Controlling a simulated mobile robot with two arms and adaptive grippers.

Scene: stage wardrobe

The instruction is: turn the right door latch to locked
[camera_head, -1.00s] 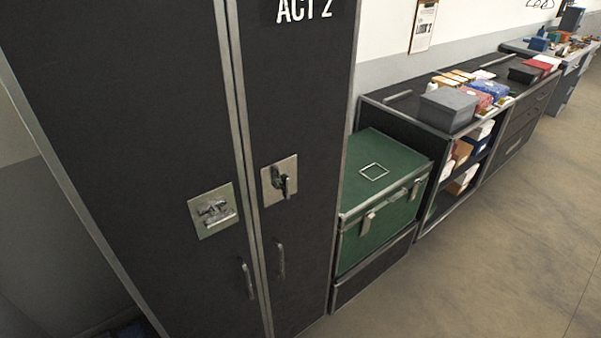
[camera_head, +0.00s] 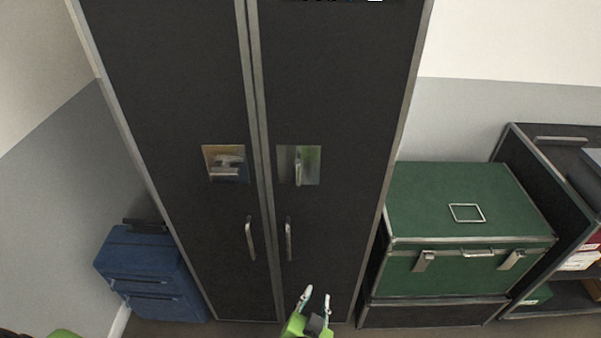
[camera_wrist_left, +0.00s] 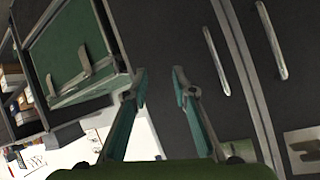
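The tall black wardrobe has two doors. The right door latch (camera_head: 299,166) is a metal plate with its lever standing upright. The left door latch (camera_head: 226,164) has its lever lying level. My left gripper (camera_head: 317,296) is low in front of the right door, below the latches and the door handles, open and empty. In the left wrist view its two fingers (camera_wrist_left: 158,74) are apart with nothing between them. One latch plate (camera_wrist_left: 304,148) shows at the lower right there, cut by the frame edge. My right gripper is not in view.
Two upright door handles (camera_head: 289,240) stick out below the latches. A green trunk (camera_head: 470,235) stands close on the right, with a black shelf unit (camera_head: 520,165) beyond it. A blue case (camera_head: 150,272) stands on the left. The space before the latches looks clear.

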